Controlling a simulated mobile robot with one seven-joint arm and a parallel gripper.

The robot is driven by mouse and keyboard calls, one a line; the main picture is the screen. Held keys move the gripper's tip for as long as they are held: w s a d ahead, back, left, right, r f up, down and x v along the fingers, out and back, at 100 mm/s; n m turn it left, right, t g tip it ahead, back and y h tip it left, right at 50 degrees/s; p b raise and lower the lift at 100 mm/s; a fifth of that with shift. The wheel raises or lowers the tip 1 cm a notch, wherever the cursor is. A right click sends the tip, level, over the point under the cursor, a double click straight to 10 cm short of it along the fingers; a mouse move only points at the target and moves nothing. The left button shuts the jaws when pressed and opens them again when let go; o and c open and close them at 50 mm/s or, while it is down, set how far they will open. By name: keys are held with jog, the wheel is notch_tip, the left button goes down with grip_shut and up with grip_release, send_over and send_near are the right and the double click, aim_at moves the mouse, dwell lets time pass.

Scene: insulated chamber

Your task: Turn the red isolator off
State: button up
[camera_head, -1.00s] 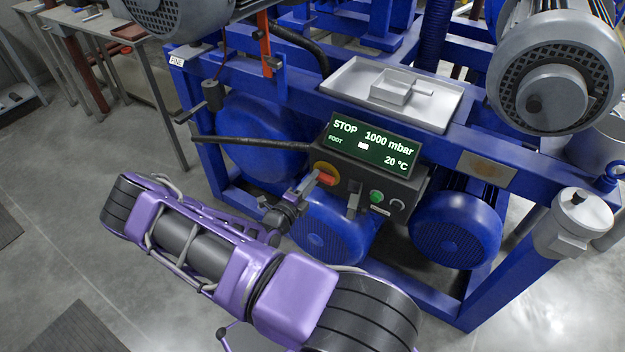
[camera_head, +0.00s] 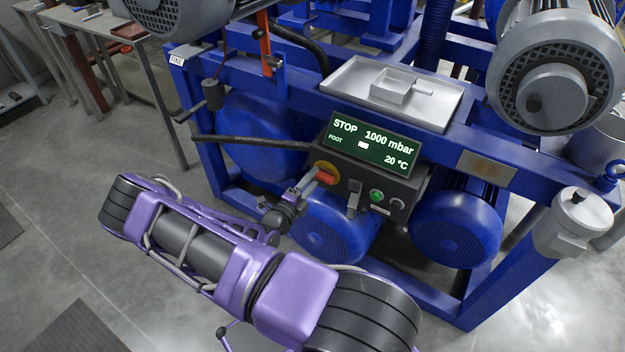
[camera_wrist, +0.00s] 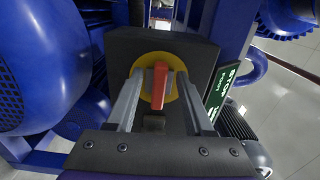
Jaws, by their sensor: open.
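The red isolator handle (camera_wrist: 159,86) sits on a round yellow plate (camera_wrist: 143,62) on the side of the dark control box. In the wrist view the handle stands upright in the picture, between my two fingers. The isolator handle also shows in the head view (camera_head: 327,177), partly behind my fingers. My gripper (camera_wrist: 160,92) is open, with one finger on each side of the handle; it also shows in the head view (camera_head: 316,178). Gaps show between fingers and handle; whether the tips touch the plate I cannot tell.
The control box display (camera_head: 372,146) reads STOP, 1000 mbar, 20 °C. A green button (camera_head: 376,196) and other controls sit on the box front. A black bar (camera_head: 250,143) runs to the box from the left. Blue frame beams (camera_head: 200,165) and motors (camera_head: 455,228) surround it.

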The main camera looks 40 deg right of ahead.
jog(key=v, duration=1.7)
jog(key=shift+s, duration=0.1)
